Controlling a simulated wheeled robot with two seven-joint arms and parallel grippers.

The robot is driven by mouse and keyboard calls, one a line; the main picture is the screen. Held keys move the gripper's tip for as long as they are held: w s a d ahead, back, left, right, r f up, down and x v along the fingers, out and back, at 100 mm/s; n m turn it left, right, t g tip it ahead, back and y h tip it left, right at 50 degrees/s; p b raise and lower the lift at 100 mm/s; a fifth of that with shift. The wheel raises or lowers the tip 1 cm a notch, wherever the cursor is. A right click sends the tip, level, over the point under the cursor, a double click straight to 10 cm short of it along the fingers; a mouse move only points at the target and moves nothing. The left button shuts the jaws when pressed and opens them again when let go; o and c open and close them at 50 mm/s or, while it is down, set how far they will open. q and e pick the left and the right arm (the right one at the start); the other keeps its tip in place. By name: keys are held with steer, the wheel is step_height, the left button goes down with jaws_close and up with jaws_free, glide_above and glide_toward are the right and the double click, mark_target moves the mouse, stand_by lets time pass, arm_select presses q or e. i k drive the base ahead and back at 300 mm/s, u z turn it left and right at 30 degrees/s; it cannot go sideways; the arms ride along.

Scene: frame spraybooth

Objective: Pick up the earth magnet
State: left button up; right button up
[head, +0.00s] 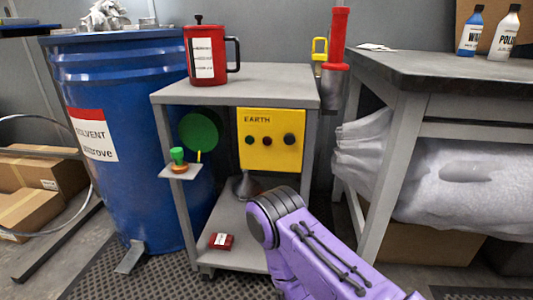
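No object is clearly labelled as the earth magnet. A yellow box (271,140) marked EARTH, with a green button and dark knobs, is on the grey stand. A small green-topped piece with an orange base (178,160) sits on a little side shelf (188,173) at the stand's left. A small red block with a white label (221,241) lies on the stand's lower shelf. I cannot tell which of these is the magnet. My purple right arm reaches in from the lower right, its dark joint in front of the lower shelf.
A red lidded pot (207,60) stands on the grey stand (270,82). A blue solvent drum (125,140) is close on the left. A workbench (440,66) with two bottles and a wrapped grey bundle (450,170) stands right. A dark funnel-like object (244,185) is on the lower shelf.

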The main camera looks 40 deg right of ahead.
mark_target(180, 167)
steer(key=z, duration=0.9)
steer(key=i, duration=0.4)
steer(key=u, duration=0.05)
